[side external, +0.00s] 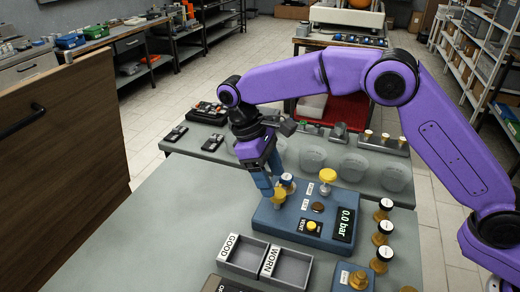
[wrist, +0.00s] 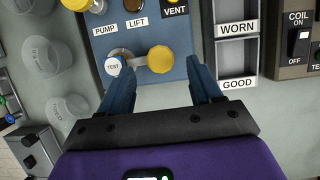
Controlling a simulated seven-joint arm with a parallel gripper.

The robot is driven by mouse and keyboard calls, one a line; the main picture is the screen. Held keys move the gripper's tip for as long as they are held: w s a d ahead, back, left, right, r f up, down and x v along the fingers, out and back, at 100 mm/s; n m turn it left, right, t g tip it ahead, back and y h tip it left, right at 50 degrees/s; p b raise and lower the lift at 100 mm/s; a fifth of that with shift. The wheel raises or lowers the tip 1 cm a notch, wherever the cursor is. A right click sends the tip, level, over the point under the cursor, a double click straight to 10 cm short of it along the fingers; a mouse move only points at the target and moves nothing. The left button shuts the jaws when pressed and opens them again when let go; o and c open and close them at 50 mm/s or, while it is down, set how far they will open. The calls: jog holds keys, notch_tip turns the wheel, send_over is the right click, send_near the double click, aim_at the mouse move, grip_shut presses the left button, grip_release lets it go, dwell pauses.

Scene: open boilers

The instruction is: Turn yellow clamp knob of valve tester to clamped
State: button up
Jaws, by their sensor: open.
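The valve tester (side external: 268,217) is a blue box on the grey bench. Its yellow clamp knob (side external: 279,198) sits at the near left corner, and in the wrist view it is the round yellow knob (wrist: 160,60). My gripper (side external: 268,192) points down at the knob. In the wrist view my gripper (wrist: 157,67) is open, one blue finger on each side of the knob, with gaps visible. Whether a fingertip touches it is unclear.
A taller yellow knob (side external: 328,175), a brown button (side external: 318,207) and a yellow VENT button (side external: 311,226) stand on the tester. Its display (side external: 345,224) reads 0.0 bar. GOOD and WORN trays (side external: 266,262) lie in front. Clear jars (side external: 353,166) stand behind.

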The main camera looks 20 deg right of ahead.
jog(key=v, duration=0.8)
jog(key=shift+r, duration=0.1)
dwell(0.5)
jog(key=s+d+f+n+t+y, duration=0.1)
jog(key=s+d+f, duration=0.1)
jog(key=s+d, duration=1.1)
jog(key=s+d+f+n+t+y, duration=0.2)
jog(key=s+d, duration=1.1)
jog(key=s, duration=0.5)
jog(key=shift+d+f+y, duration=0.25)
jog(key=shift+d+y, duration=0.05)
jog(key=shift+d, duration=0.05)
